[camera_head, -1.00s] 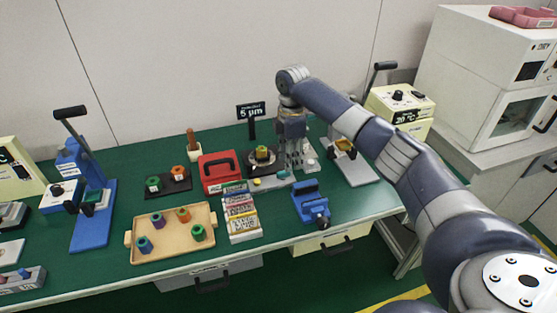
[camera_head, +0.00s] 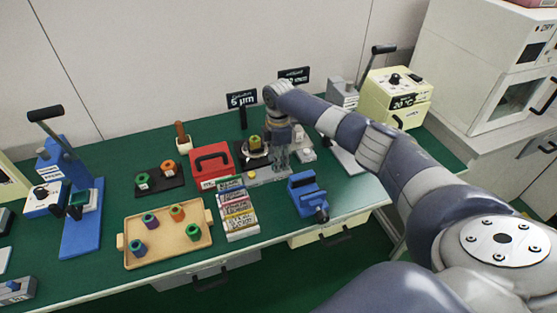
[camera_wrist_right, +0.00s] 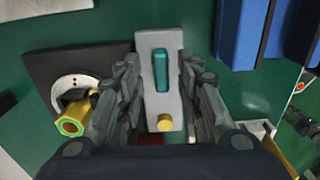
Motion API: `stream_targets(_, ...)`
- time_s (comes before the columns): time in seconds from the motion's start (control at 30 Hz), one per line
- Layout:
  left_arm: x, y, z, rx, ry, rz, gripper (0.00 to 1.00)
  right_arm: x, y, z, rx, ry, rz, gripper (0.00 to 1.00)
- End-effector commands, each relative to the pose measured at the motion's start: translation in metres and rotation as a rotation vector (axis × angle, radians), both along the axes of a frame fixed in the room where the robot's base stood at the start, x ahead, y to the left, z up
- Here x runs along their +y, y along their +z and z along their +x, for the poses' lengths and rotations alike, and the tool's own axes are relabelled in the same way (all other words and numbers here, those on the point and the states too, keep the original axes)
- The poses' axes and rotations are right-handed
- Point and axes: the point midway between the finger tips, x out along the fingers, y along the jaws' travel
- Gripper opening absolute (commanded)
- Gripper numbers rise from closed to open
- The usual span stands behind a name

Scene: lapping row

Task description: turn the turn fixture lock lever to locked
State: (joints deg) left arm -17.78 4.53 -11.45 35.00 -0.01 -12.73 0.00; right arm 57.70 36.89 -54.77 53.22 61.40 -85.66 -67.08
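In the right wrist view a grey plate (camera_wrist_right: 171,108) carries a teal lever (camera_wrist_right: 161,70), lying along the plate, and a round yellow knob (camera_wrist_right: 165,122) near one end. In the head view the plate (camera_head: 262,178) is partly hidden under my right gripper (camera_head: 281,164), and the lever cannot be made out. My right gripper also shows in the wrist view (camera_wrist_right: 164,100), its fingers apart on either side of the plate, with nothing held between them. Beside the plate is a black base (camera_wrist_right: 65,60) with a yellow-green hexagonal part (camera_wrist_right: 73,118). My left gripper is not in view.
A blue clamp (camera_head: 308,192) stands right of the plate, and a red box (camera_head: 211,162) left of it. A label stack (camera_head: 236,212), a wooden tray (camera_head: 170,262) and a blue press (camera_head: 82,235) stand further left. Signs (camera_head: 242,97) stand behind.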

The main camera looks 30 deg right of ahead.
Motion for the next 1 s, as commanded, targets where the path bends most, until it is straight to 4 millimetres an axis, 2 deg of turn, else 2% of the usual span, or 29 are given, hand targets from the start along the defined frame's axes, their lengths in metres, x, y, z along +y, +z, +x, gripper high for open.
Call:
stream_targets(0.2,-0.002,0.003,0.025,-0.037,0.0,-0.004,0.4,0.0,-0.012,0.0,0.0,0.0,0.0,0.33)
stream_targets(0.4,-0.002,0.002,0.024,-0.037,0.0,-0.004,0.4,0.0,-0.012,0.0,0.0,0.0,-0.001,0.33)
stream_targets(0.43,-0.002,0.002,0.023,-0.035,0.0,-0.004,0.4,0.0,-0.012,0.0,0.0,0.0,-0.001,0.31)
stream_targets(0.57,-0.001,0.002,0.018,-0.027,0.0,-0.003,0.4,0.0,-0.012,0.0,0.0,0.0,-0.001,0.02)
stream_targets(1.0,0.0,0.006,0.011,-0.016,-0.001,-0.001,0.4,0.0,-0.01,-0.001,0.001,-0.037,0.0,0.0)
